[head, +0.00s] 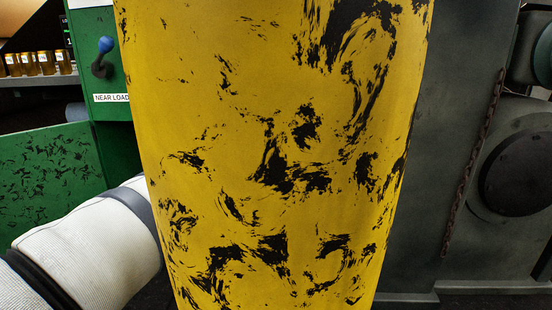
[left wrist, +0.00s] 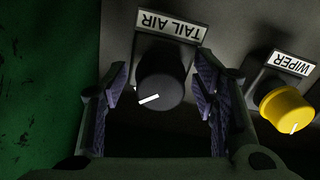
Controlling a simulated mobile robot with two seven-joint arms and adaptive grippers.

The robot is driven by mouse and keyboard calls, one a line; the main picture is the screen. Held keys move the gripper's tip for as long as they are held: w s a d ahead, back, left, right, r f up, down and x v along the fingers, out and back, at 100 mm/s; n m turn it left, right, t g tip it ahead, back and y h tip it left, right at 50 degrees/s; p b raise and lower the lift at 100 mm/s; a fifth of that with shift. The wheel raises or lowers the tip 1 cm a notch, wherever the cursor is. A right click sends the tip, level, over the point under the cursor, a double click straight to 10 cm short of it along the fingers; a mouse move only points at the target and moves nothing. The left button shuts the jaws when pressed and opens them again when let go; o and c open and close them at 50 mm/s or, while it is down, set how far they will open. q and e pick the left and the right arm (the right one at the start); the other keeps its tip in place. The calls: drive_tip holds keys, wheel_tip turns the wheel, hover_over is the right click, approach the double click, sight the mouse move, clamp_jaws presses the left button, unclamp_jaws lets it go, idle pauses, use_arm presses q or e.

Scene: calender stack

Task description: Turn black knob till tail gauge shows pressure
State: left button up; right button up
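The black knob (left wrist: 160,80) has a white pointer line aimed to the lower left in the left wrist view. It sits on a grey panel below a TAIL AIR label (left wrist: 171,24), which appears upside down. My left gripper (left wrist: 159,68) is open, with one finger on each side of the knob. Dark gaps show between the fingers and the knob, though I cannot tell if either touches. In the head view the left gripper and the knob are hidden, and no gauge shows. My right gripper is in neither view.
A yellow knob (left wrist: 286,108) labelled WIPER sits close to the right finger. A large yellow, black-streaked surface (head: 260,120) blocks the head view. A blue-ended lever (head: 105,46), green panel (head: 50,165), jars (head: 45,62) and hanging chain (head: 472,165) stand around it.

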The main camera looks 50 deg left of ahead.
use_arm(q)
drive_tip(key=c, duration=1)
drive_tip(key=shift+n, duration=1)
drive_tip(key=n, duration=0.3)
drive_tip(key=o, duration=1.2)
drive_tip(key=shift+w+d, duration=0.1)
drive_tip(key=v, duration=1.2)
drive_tip(key=shift+d+r, duration=0.1)
drive_tip(key=shift+s, duration=0.25)
